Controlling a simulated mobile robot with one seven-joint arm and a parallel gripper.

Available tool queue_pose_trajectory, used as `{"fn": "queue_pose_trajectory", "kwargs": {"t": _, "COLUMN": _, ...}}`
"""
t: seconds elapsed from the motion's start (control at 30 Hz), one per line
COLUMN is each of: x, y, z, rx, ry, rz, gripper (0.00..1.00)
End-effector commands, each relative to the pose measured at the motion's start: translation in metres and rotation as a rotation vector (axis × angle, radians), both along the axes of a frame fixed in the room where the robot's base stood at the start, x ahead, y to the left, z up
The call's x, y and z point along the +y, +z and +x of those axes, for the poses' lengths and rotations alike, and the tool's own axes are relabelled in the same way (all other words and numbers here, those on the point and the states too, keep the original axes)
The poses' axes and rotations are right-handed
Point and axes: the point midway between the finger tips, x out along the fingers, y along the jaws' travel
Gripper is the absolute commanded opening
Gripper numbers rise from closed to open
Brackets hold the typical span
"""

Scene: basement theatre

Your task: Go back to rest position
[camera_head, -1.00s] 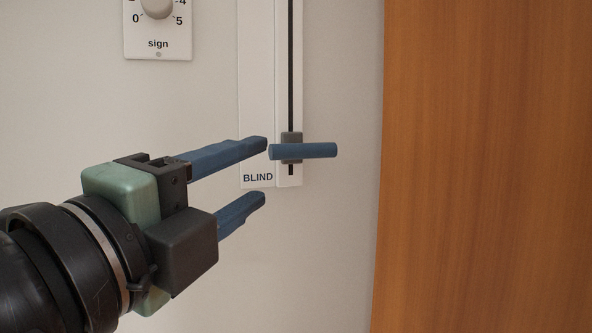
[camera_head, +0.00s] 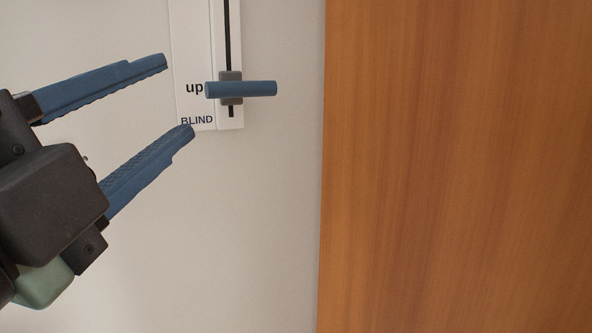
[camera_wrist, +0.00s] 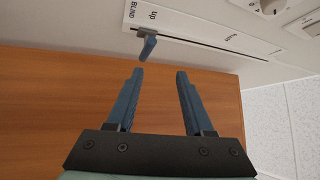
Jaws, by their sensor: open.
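My gripper (camera_head: 179,97) is open and empty, with its two blue fingers apart, to the left of the blind slider in the head view. The slider's blue handle (camera_head: 241,89) sits on a grey block near the bottom of a dark slot in a white wall panel (camera_head: 193,50) marked "up" and "BLIND". In the wrist view my gripper (camera_wrist: 158,72) has nothing between its fingers. The handle (camera_wrist: 147,48) shows beyond the fingertips there, apart from them.
A brown wooden panel (camera_head: 460,170) fills the right side of the head view. The pale wall (camera_head: 240,230) below the slider is bare. In the wrist view a white knob panel (camera_wrist: 268,6) is at the upper right.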

Motion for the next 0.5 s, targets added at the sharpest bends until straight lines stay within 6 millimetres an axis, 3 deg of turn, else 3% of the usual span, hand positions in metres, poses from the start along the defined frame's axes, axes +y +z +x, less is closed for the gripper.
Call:
{"fn": "queue_pose_trajectory", "kwargs": {"t": 0.2, "x": -0.046, "y": 0.022, "z": 0.022, "rx": -0.143, "ry": -0.161, "rz": -0.573, "gripper": 0.52}}
{"fn": "queue_pose_trajectory", "kwargs": {"t": 0.5, "x": -0.099, "y": 0.037, "z": 0.010, "rx": -0.289, "ry": -0.439, "rz": -1.090, "gripper": 0.52}}
